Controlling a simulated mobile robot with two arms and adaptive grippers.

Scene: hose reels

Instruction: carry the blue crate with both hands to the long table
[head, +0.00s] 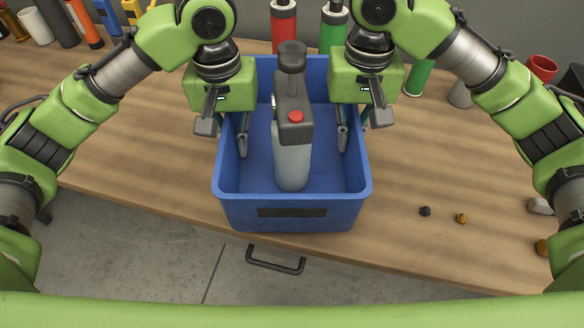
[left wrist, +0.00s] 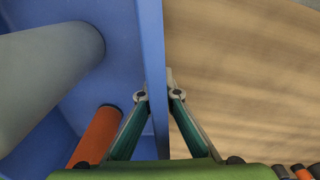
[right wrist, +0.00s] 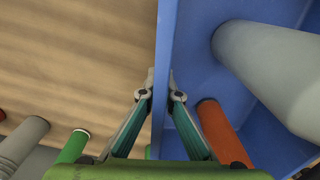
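The blue crate (head: 290,211) is an open box at the front of a wooden table. A grey spray bottle (head: 292,160) with a dark head and red button stands in it. The wrist views also show an orange cylinder (left wrist: 97,135), seemingly inside the crate. My left gripper (left wrist: 157,92) straddles the crate's left wall, a finger on each side, tips against it. My right gripper (right wrist: 161,90) is shut on the right wall in the same way. The crate looks level; whether its bottom touches the table cannot be told.
The wooden table (head: 135,150) has bare surface on both sides of the crate. Red (head: 283,24) and green (head: 333,30) cylinders stand behind it. A dark handle (head: 275,260) sticks out below the front edge, above grey floor.

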